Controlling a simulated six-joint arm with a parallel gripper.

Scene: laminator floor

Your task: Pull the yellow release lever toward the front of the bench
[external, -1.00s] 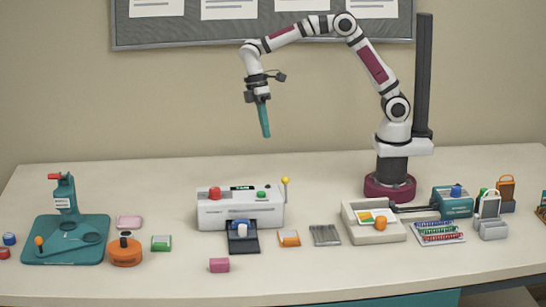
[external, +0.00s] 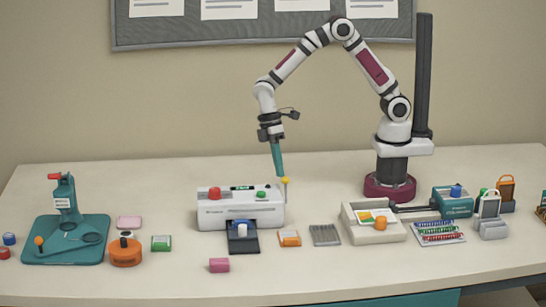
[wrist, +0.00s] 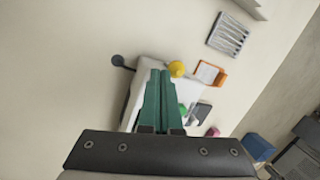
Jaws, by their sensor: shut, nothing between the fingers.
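The yellow release lever is a thin upright stalk with a yellow ball knob (external: 285,180) at the right end of the white laminator (external: 240,210). In the wrist view the yellow knob (wrist: 177,68) shows just right of my fingertips. My gripper (external: 281,175) is shut and empty, with its teal fingers pointing down beside the knob, at about knob height. In the wrist view my gripper (wrist: 159,72) has its fingers together, over part of the laminator (wrist: 137,98). Whether the fingers touch the knob, I cannot tell.
The laminator has a red knob (external: 214,193) and a green button (external: 261,194) on top. An orange-edged card (external: 289,238) and a grey slotted piece (external: 325,235) lie in front of it. A cream tray (external: 350,222) stands to the right. The bench behind the laminator is clear.

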